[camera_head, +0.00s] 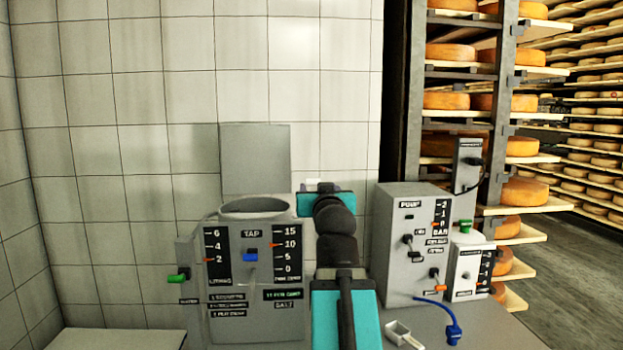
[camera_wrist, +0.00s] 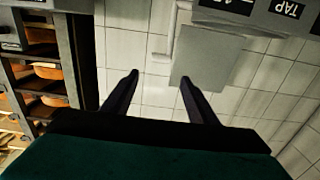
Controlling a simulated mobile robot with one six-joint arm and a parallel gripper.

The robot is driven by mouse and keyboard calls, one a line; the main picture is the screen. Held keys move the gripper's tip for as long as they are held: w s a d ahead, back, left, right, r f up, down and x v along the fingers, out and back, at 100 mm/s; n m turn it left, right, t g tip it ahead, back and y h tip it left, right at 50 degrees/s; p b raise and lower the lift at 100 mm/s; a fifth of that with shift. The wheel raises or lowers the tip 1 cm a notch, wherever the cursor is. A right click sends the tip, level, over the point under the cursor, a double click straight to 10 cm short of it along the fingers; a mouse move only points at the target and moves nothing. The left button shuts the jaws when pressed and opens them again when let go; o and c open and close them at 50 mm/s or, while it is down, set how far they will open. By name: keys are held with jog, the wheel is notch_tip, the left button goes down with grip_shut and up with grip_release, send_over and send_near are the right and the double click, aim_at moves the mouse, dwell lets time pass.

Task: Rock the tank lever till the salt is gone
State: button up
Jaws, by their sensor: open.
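The grey tank (camera_head: 225,226) stands on the counter in the head view, with a round opening on top. Its left scale has an orange pointer near 2; its right scale has one near 10. A blue-tipped lever (camera_head: 250,257) sits under the TAP label. A green-handled lever (camera_head: 178,276) sticks out at the tank's left side. A SALT label is on the lower right front. My gripper (camera_wrist: 157,88) is open and empty in the wrist view, its fingers apart before the tiled wall. My arm hides part of the tank's right side.
A grey PUMP box (camera_head: 400,280) and a smaller box with a green knob (camera_head: 466,226) stand right of my arm. A small white scoop (camera_head: 402,334) and a blue-ended hose (camera_head: 453,333) lie before them. Cheese shelves (camera_head: 540,235) fill the right. A pale surface (camera_head: 115,339) lies at lower left.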

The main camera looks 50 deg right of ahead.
aim_at(314, 180)
jog(key=p+x, duration=0.5)
jog(key=p, duration=0.4)
jog(key=shift+w+d+r, duration=0.2)
jog(key=shift+w, duration=0.05)
jog(key=w+p, duration=0.1)
jog(key=p, duration=0.2)
jog(key=shift+d+p, duration=0.3)
jog(key=d+p, duration=0.1)
jog(key=p, duration=0.3)
jog(key=shift+w, duration=0.35)
jog(key=shift+w+d+p, duration=0.1)
jog(key=shift+w+p, duration=0.2)
jog(key=shift+p, duration=0.45)
jog(key=shift+w+d+p, duration=0.25)
jog(key=shift+w+p, duration=0.1)
jog(key=shift+p, duration=0.75)
jog(key=d+p, duration=0.1)
jog(key=p, duration=0.2)
jog(key=shift+w+p, duration=0.4)
jog(key=shift+f+x, duration=0.2)
jog(key=shift+x, duration=1.15)
